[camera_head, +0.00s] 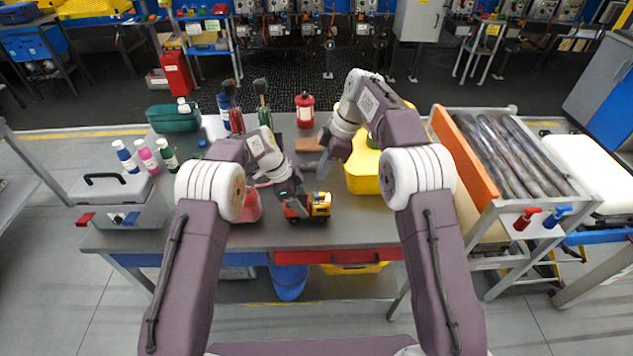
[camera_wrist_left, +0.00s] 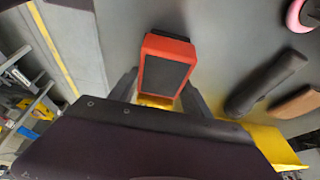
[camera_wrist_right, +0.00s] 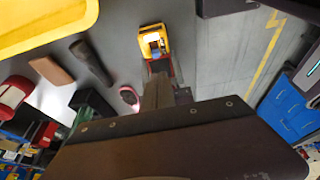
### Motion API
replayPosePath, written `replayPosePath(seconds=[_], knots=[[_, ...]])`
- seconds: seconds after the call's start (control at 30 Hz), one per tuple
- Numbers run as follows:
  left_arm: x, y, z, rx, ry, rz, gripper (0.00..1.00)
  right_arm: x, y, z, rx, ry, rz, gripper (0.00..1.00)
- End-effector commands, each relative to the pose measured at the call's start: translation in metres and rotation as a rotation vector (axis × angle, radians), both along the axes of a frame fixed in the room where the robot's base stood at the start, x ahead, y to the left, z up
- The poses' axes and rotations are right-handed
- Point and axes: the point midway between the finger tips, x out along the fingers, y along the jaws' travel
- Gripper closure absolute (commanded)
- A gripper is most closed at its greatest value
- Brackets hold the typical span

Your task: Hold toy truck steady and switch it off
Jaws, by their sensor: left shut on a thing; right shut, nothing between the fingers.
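The toy truck, with a yellow cab (camera_head: 320,203) and a red bed, stands on the table near its front edge in the head view. My left gripper (camera_head: 298,207) is shut on it; in the left wrist view its fingers straddle the truck, with the red, dark-topped bed (camera_wrist_left: 167,68) beyond them. My right gripper (camera_head: 324,169) is shut and empty, a little behind the truck. In the right wrist view its closed fingertips (camera_wrist_right: 159,76) point at the truck's yellow cab (camera_wrist_right: 153,42) and overlap its red part; contact cannot be judged. I cannot make out a switch.
A yellow bin (camera_head: 362,176) stands right of the truck. A brown block (camera_wrist_right: 52,70) and a dark rod (camera_wrist_right: 91,62) lie behind it. A red-pink object (camera_head: 249,207) is partly hidden by my left arm. Bottles and a grey toolbox (camera_head: 112,192) stand on the left.

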Motion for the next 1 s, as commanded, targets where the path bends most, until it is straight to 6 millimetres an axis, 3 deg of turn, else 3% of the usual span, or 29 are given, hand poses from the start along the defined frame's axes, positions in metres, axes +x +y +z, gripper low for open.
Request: replayPosePath(seconds=[0.3,0.43,0.6,1.0], knots=[[0.0,0.0,0.0,0.0,0.0,0.0,0.92,-0.001,0.02,-0.058,-0.001,0.004,0.0,1.0],[0.0,0.0,0.0,0.0,0.0,0.0,0.92,-0.001,0.026,-0.075,-0.001,0.002,0.0,1.0],[0.0,0.0,0.0,0.0,0.0,0.0,0.92,0.0,0.029,-0.084,0.0,-0.001,0.0,1.0],[0.0,0.0,0.0,0.0,0.0,0.0,0.92,0.0,0.023,-0.084,-0.001,0.0,-0.003,1.0]])
